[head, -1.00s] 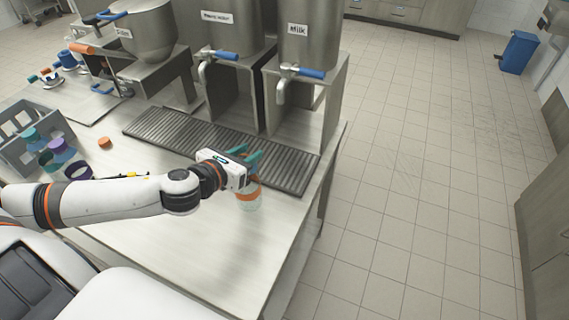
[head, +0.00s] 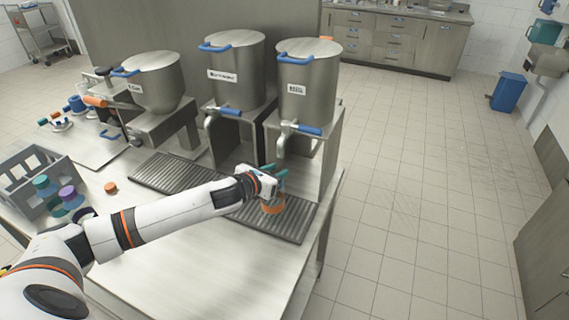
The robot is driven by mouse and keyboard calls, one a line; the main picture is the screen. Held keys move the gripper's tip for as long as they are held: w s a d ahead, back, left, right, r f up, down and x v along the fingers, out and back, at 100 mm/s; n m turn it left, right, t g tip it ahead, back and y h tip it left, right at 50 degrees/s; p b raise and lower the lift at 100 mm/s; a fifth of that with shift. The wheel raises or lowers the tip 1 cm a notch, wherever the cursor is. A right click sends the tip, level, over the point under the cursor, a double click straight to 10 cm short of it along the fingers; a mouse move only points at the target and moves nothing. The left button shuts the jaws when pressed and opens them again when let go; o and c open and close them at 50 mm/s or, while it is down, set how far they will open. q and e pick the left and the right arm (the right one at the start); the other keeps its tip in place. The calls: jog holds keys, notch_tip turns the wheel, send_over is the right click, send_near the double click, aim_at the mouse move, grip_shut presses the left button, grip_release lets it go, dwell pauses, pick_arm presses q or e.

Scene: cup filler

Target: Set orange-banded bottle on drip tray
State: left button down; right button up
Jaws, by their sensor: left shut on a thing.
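The orange-banded bottle (head: 272,207) is over the right part of the ribbed drip tray (head: 290,226), below the Milk dispenser's tap. My left gripper (head: 276,181), with teal fingers, is shut on the bottle from above and to its left. The bottle looks upright. Its lower part is hard to make out, so I cannot tell whether its base touches the tray. My right gripper is not in view.
Steel dispensers (head: 307,82) with blue tap handles stand behind the tray. A grey crate (head: 28,178) with bottles beside it and an orange cap (head: 111,187) are at the left. The table front is clear.

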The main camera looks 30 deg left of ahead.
pick_arm(q)
jog(key=p+x, duration=0.1)
jog(key=x, duration=0.3)
jog(key=shift+w+d, duration=0.1)
jog(key=shift+w, duration=0.15)
jog(key=shift+f, duration=0.2)
jog(key=c, duration=1)
grip_release()
jog(key=shift+c, duration=0.2)
